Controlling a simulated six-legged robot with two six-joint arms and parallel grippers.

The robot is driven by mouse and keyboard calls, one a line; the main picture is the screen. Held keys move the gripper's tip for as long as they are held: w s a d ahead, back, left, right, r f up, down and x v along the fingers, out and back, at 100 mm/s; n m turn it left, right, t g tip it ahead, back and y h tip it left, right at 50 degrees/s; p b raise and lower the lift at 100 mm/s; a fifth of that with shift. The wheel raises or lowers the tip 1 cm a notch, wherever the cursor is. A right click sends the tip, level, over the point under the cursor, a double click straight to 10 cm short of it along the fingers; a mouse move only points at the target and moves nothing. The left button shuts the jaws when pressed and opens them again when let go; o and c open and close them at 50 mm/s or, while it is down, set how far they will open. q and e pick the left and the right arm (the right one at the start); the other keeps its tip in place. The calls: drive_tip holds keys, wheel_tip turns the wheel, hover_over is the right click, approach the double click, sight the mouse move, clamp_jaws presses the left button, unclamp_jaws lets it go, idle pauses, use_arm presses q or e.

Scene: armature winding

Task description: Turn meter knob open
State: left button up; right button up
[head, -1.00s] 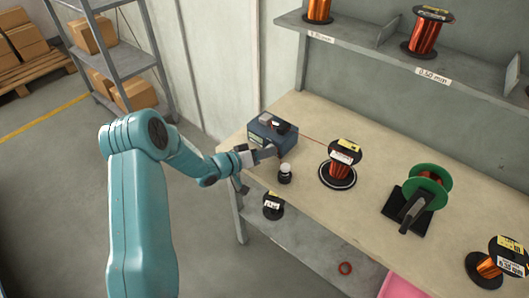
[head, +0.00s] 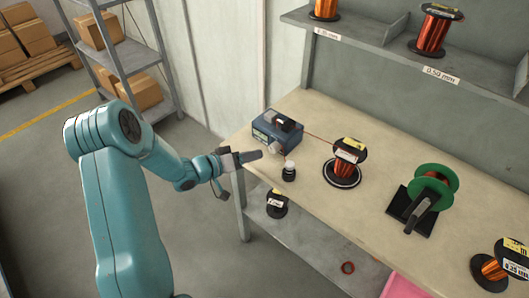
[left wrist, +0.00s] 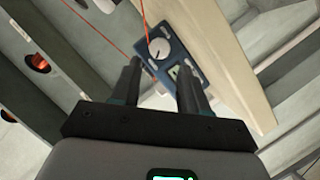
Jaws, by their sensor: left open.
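The blue meter box (head: 277,132) stands on the left end of the workbench. Its pale round knob (head: 274,147) is on the side facing my left arm. In the left wrist view the meter (left wrist: 178,60) lies ahead of the fingers, and its white knob (left wrist: 159,48) with a dark pointer mark shows beyond and between them. My left gripper (head: 256,156) is just left of and in front of the meter, apart from the knob. In the left wrist view the left gripper (left wrist: 160,75) has its two dark fingers spread with nothing between them. My right gripper is not in view.
A copper wire runs from the meter toward a spool (head: 344,165). A green spool winder (head: 428,195) is farther right. The bench's left edge (head: 236,150) lies under the gripper.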

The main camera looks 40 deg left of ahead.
use_arm(q)
drive_tip(key=v, duration=0.8)
drive_tip(key=shift+s, duration=0.4)
drive_tip(key=shift+r, duration=0.1)
drive_tip(key=o, duration=0.3)
drive_tip(key=m+t+y+b, duration=0.3)
drive_tip(key=m+t+b, duration=0.15)
drive_tip(key=b, duration=1.55)
approach(272, 150)
drive_tip(key=shift+g, duration=0.25)
drive_tip(key=w, duration=0.6)
drive_tip(key=w+d, duration=0.1)
drive_tip(key=w, duration=0.2)
drive_tip(key=shift+w+r, duration=0.1)
drive_tip(key=shift+r, duration=0.2)
